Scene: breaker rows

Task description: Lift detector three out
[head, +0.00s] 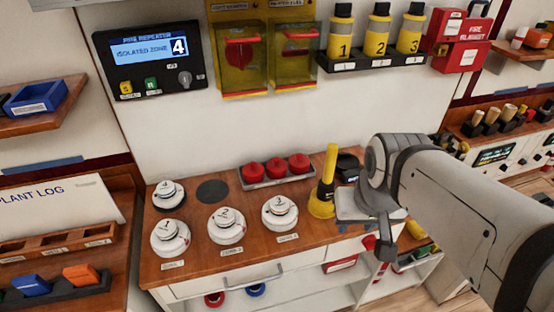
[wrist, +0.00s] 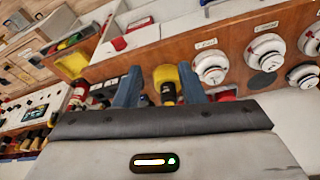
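The white round detector that appears to be three (head: 280,212) sits at the right end of the front row on the wooden counter. It also shows in the wrist view (wrist: 210,68). Detector two (head: 226,225) and detector one (head: 170,238) are to its left, and another detector (head: 168,194) stands behind. A yellow and black upright tool (head: 322,190) stands right of detector three. My gripper (wrist: 160,88) has its two blue fingers apart, with the yellow tool seen between and beyond them. In the head view its fingertips are mostly hidden by my arm, right of the tool.
A dark round disc (head: 212,190) lies bare behind the front row. A tray with three red domes (head: 277,170) is behind detector three. The wall panel (head: 150,60) reads "isolated zone 4". Numbered yellow bottles (head: 377,38) stand on a shelf above.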

